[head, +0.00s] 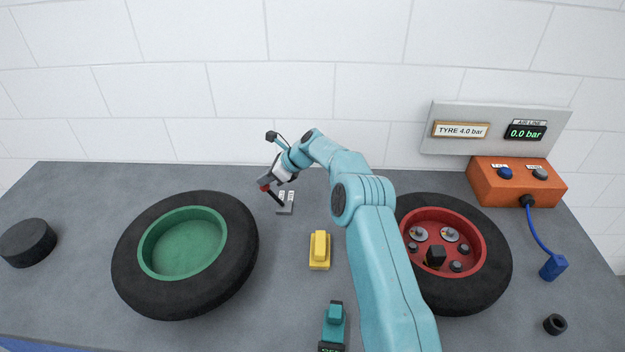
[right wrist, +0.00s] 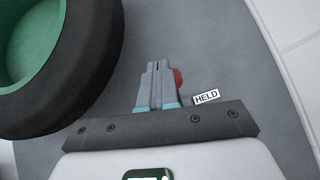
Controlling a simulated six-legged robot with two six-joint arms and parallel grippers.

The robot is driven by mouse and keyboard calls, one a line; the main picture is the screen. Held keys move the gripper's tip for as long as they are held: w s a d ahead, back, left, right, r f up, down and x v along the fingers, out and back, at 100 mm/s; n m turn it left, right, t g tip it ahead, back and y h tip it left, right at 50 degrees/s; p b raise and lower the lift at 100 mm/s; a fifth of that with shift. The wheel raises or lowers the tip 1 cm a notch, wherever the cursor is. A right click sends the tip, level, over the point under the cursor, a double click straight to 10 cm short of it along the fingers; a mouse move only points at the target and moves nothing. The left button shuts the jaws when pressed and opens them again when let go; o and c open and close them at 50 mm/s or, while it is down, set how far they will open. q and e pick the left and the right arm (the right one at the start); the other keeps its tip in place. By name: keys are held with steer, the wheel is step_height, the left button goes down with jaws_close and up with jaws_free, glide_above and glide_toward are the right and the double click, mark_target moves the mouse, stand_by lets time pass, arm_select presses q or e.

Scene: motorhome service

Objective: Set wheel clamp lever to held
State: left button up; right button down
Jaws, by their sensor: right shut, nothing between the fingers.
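The wheel clamp lever has a grey base plate (head: 285,208) with small white labels, and a dark rod that leans up and left to a red knob (head: 264,188). My right gripper (head: 267,182) reaches over it from behind, with its fingertips close to the knob. In the right wrist view the fingers (right wrist: 158,72) are shut together, and the red knob (right wrist: 178,78) shows just to their right, partly hidden by them. Whether they touch it I cannot tell. A HELD label (right wrist: 207,96) lies right of the fingers. My left gripper is not in view.
A tyre with a green centre (head: 183,243) lies left of the lever. A tyre with a red hub (head: 470,270) lies right, behind my arm. A yellow block (head: 319,252) and a teal device (head: 333,322) stand between them. An orange box (head: 515,187) stands back right.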

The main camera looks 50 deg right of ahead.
steer(key=b+v, duration=0.2)
steer(key=v, duration=1.4)
step_height(320, 180, up, 10)
steer(key=p, duration=0.9)
